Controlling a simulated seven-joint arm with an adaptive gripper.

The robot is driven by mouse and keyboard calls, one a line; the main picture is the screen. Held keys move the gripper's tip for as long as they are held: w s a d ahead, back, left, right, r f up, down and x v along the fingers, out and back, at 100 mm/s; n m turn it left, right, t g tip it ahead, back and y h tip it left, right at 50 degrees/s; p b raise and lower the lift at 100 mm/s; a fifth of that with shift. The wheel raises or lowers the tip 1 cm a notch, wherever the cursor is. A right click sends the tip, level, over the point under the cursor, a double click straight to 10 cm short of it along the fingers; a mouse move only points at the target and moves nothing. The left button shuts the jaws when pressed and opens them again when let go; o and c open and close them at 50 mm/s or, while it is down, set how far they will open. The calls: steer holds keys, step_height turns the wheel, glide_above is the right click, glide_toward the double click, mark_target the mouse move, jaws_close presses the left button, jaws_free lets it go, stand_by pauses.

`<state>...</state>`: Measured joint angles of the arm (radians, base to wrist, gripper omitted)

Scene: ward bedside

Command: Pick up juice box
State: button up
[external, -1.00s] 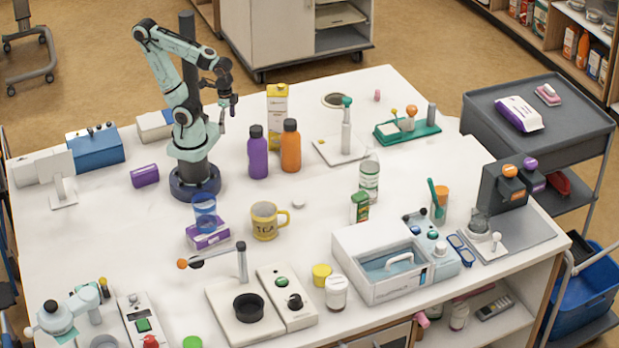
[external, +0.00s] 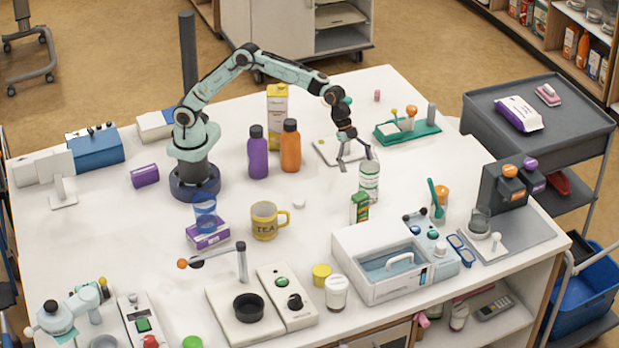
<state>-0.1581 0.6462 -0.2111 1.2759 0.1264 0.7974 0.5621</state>
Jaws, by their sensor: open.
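A small green box (external: 360,207), which looks like a juice box, stands upright on the white table right of centre. A taller yellow and white carton (external: 277,106) stands further back, behind two bottles; I cannot read either label. My gripper (external: 356,163) is open and empty, fingers pointing down. In the picture it is above the green box and overlaps the top of a clear bottle with a green label (external: 369,182). I cannot tell whether it touches that bottle.
The clear bottle stands close behind the green box. A purple bottle (external: 257,155) and an orange bottle (external: 290,148) stand to the left. A yellow mug (external: 265,222) is left of the green box, and a white bin-like device (external: 382,280) is in front. The table between mug and box is mostly clear.

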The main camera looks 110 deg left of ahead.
mark_target(359, 195)
steer(key=shift+n+g, duration=0.3)
steer(key=shift+g, duration=0.3)
steer(key=f, duration=0.4)
steer(key=a+f, duration=0.1)
steer(key=f, duration=0.2)
steer(key=x, duration=0.6)
steer(key=c, duration=1.3)
